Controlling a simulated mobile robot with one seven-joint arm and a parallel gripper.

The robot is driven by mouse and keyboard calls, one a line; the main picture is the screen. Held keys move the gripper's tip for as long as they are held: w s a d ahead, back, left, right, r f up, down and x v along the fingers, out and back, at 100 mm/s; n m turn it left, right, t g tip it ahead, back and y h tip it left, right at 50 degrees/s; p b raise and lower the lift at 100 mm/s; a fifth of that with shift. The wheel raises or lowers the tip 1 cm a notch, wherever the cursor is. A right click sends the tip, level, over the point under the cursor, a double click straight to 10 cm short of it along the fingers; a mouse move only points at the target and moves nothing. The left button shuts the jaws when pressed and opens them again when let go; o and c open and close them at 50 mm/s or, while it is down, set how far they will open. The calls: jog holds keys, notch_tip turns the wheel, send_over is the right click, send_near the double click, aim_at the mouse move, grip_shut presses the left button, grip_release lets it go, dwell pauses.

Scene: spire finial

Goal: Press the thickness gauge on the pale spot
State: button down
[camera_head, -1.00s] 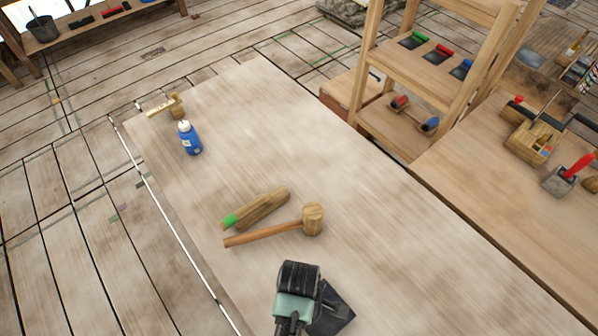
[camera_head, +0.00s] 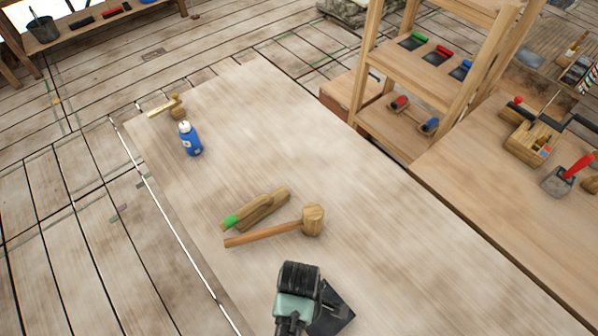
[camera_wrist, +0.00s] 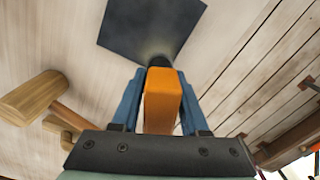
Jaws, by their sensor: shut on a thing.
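My gripper (camera_wrist: 162,88) is shut on the orange thickness gauge (camera_wrist: 162,103), which sits between its two blue fingers in the wrist view. The gauge's dark tip (camera_wrist: 159,61) points at a dark square plate (camera_wrist: 127,28) lying on the table. A faint paler patch (camera_wrist: 155,47) shows on the plate right by the tip, partly hidden by it. I cannot tell whether the tip touches the plate. In the head view, my gripper hides part of the plate (camera_head: 336,313), and the gauge is hidden.
A wooden mallet (camera_head: 312,220) and a green-tipped wooden tool (camera_head: 262,208) lie on the table beyond my gripper. A blue bottle (camera_head: 190,139) and a small wooden tool (camera_head: 177,106) are farther off. A shelf (camera_head: 425,85) and a side bench (camera_head: 500,215) stand right. The table's right part is clear.

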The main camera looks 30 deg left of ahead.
jog(key=shift+s, duration=0.1)
dwell(0.5)
notch_tip(320, 180, up, 5)
jog(key=p, duration=0.5)
jog(key=shift+f, duration=0.15)
dwell(1.3)
jog(key=shift+f+b, duration=1.4)
jog(key=shift+f, duration=0.8)
jog(key=shift+c, duration=1.7)
grip_release()
jog(key=shift+r, duration=0.1)
